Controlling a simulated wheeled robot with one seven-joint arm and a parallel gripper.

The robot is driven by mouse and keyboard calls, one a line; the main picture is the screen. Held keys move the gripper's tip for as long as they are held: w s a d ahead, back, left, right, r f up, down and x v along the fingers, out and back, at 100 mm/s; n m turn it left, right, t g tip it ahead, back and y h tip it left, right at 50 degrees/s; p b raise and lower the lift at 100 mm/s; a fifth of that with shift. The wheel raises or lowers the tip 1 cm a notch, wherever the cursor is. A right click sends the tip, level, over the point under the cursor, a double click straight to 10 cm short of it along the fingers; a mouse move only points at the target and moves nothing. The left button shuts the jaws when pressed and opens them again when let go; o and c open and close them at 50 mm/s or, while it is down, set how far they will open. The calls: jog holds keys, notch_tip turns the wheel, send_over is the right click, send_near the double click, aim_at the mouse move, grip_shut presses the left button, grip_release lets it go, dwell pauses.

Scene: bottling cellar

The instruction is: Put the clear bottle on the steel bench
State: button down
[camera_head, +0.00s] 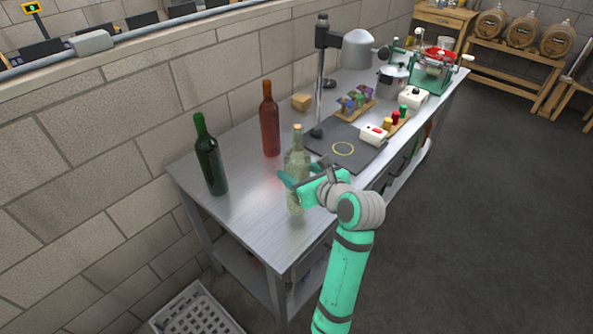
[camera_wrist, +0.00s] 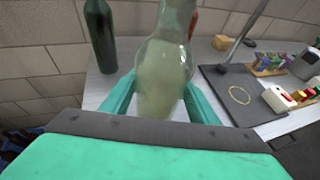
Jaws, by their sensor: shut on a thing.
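The clear bottle (camera_head: 297,156) is upright in my gripper (camera_head: 291,182), which is shut around its lower body. It has a cork-coloured top and is at the front edge of the steel bench (camera_head: 240,200). In the wrist view the clear bottle (camera_wrist: 165,65) stands between the two teal fingers (camera_wrist: 160,98), and its top is cut off. Whether its base touches the bench or is slightly above it, I cannot tell.
A green bottle (camera_head: 210,155) and a red-brown bottle (camera_head: 269,118) stand behind on the bench. A dark mat (camera_head: 343,150) with a yellow ring lies to the right, below a tall stand (camera_head: 321,80). A white crate (camera_head: 195,312) is on the floor. Bare steel lies between the bottles and the front edge.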

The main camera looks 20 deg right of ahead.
jog(key=shift+w+d+f, duration=0.1)
jog(key=shift+w+f, duration=0.05)
jog(key=shift+f, duration=1.5)
jog(key=c, duration=0.7)
grip_release()
jog(key=shift+f, duration=0.2)
send_near(298, 179)
jog(key=f, duration=0.1)
jog(key=w+d+f, duration=0.1)
jog(key=f, duration=0.1)
jog(key=shift+w+d+f, duration=0.1)
jog(key=shift+w+d, duration=0.05)
jog(key=shift+w, duration=0.15)
